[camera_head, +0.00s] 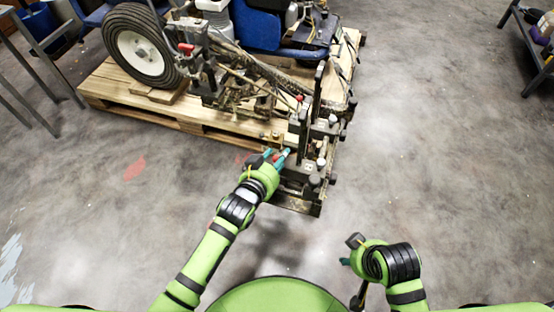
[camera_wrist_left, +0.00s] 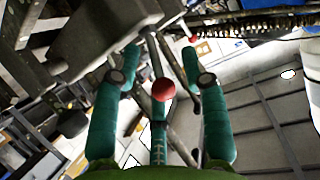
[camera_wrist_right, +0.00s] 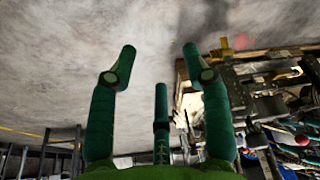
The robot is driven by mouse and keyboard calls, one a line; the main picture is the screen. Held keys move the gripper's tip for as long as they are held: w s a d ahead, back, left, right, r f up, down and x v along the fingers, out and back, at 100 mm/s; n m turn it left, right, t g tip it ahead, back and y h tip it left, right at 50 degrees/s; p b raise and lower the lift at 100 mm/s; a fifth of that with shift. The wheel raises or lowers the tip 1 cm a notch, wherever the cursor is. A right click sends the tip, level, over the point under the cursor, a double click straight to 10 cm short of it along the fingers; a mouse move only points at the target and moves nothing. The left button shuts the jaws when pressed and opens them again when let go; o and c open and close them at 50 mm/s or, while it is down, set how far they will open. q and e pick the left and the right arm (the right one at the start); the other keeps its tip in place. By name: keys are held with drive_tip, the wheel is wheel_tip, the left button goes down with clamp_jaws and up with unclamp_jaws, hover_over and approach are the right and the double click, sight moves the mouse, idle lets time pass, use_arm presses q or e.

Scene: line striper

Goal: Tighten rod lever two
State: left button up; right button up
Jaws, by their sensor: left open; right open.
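The line striper (camera_head: 255,85) sits on a wooden pallet, with dark posts and clamps at its near right end. My left gripper (camera_head: 280,157) is at this near end, beside the clamps. In the left wrist view, a red ball knob (camera_wrist_left: 163,90) shows between the open teal fingers of my left gripper (camera_wrist_left: 160,65). I cannot tell whether a finger touches it, or which lever is number two. A second, smaller red knob (camera_wrist_left: 193,39) is farther off. My right gripper (camera_wrist_right: 158,60) is open and empty, low and away from the machine, facing the floor.
The pallet (camera_head: 112,93) reaches left under a large wheel (camera_head: 140,45). A metal rack (camera_head: 530,50) stands at the top right, and metal frames stand at the left. The concrete floor (camera_head: 430,150) right of the machine is clear.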

use_arm(q)
drive_tip(key=shift+w+d+f, duration=0.1)
drive_tip(key=shift+w, duration=0.05)
clamp_jaws()
